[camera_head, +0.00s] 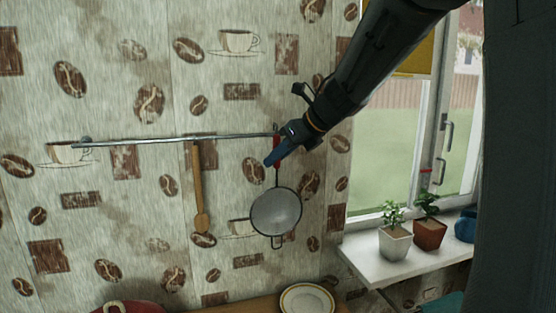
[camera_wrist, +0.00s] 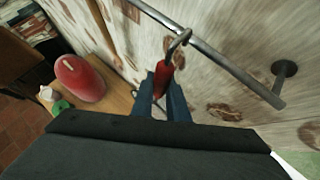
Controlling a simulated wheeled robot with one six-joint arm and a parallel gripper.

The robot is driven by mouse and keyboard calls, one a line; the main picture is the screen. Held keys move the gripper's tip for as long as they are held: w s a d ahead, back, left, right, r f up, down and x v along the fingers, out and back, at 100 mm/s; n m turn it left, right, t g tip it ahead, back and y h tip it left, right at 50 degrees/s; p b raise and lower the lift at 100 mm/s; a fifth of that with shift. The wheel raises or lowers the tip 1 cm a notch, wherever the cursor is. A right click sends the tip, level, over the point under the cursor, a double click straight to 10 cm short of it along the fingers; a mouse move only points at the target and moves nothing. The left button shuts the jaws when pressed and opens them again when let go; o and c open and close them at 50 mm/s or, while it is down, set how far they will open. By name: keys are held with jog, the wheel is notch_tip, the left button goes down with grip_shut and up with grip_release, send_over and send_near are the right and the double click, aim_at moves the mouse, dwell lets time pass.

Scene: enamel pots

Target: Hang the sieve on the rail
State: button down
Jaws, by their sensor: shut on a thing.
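The sieve (camera_head: 276,211) hangs bowl-down below my gripper (camera_head: 272,157) in the head view, close to the wall. My gripper is shut on the sieve's red handle, which also shows in the wrist view (camera_wrist: 164,78) between the blue fingers (camera_wrist: 163,95). A metal hook (camera_wrist: 181,38) at the handle's top lies at the rail (camera_wrist: 215,60); I cannot tell whether it bears on the rail. The rail also shows in the head view (camera_head: 150,140), running across the wall, with its right end by my gripper. The sieve's bowl is hidden in the wrist view.
A wooden spatula (camera_head: 198,190) hangs on the rail left of the sieve. A plate (camera_head: 307,299) and a red pot (camera_head: 130,306) are below. Potted plants (camera_head: 395,243) stand on the windowsill (camera_head: 365,262) to the right. The rail's left part is free.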

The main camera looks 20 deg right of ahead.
jog(key=shift+w+f+b, duration=0.25)
jog(key=shift+w+f, duration=0.1)
jog(key=shift+w, duration=0.3)
jog(key=shift+w+f+b, duration=0.3)
jog(key=shift+w+f, duration=0.1)
jog(key=shift+w, duration=0.3)
jog(key=shift+w+f+b, duration=0.25)
jog(key=shift+w+f, duration=0.1)
jog(key=shift+w, duration=0.3)
jog(key=c, duration=1.6)
grip_release()
jog(key=shift+c, duration=0.2)
